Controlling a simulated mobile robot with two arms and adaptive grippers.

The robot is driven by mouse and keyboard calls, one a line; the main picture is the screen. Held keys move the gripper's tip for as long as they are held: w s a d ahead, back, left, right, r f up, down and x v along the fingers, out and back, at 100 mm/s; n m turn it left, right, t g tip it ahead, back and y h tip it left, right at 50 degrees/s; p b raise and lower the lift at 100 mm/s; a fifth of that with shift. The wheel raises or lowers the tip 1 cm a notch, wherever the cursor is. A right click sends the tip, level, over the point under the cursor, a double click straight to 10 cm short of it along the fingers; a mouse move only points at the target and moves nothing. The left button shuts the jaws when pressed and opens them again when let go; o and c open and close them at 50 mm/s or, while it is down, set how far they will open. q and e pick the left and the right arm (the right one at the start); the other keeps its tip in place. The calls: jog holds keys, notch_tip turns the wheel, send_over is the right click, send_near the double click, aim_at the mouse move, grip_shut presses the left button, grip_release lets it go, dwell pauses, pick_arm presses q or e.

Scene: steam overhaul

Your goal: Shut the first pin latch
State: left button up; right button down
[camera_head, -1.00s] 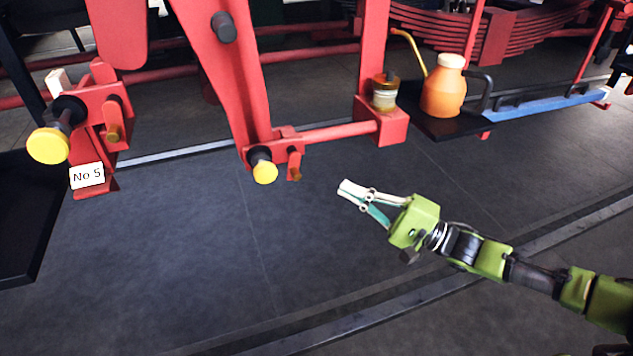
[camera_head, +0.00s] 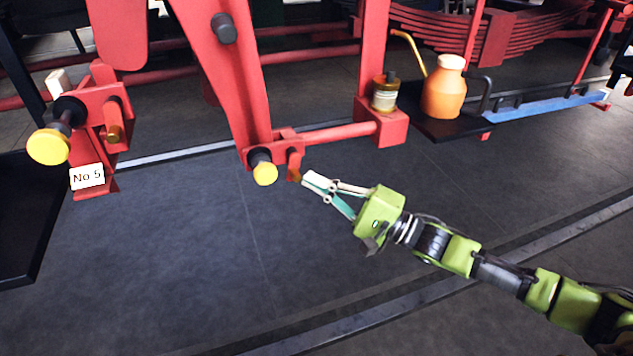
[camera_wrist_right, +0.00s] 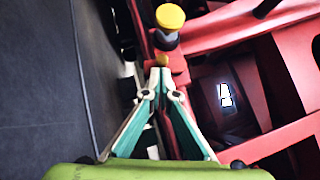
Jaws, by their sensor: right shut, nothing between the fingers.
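A yellow-capped pin (camera_head: 265,173) with a black collar sticks out at the foot of the red hanger. A small red latch (camera_head: 295,158) with a brass end hangs just right of it. My right gripper (camera_head: 308,181) is shut and empty, its pale fingertips close to the brass end; I cannot tell whether they touch. In the right wrist view the brass end (camera_wrist_right: 162,60) shows just past the fingertips (camera_wrist_right: 160,77), with the yellow cap (camera_wrist_right: 170,17) beyond. Another yellow-capped pin (camera_head: 48,146) and brass-ended latch (camera_head: 114,133) are at the left. My left gripper is not in view.
A red rod (camera_head: 340,133) runs right from the pin to a red block (camera_head: 391,128) bearing a jar. An orange oil can (camera_head: 444,90) stands on a black shelf. A "No 5" tag (camera_head: 87,176) is at the left. The dark floor (camera_head: 190,260) below is clear.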

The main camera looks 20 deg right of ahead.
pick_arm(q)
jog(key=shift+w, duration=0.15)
pick_arm(e)
jog(key=shift+f, duration=0.1)
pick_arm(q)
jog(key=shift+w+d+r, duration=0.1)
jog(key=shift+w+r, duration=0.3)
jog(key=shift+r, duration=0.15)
pick_arm(e)
jog(key=shift+a+m+t, duration=0.15)
jog(key=shift+m+t, duration=0.15)
jog(key=shift+m, duration=0.1)
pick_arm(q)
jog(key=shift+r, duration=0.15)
pick_arm(e)
jog(key=shift+a+f, duration=0.1)
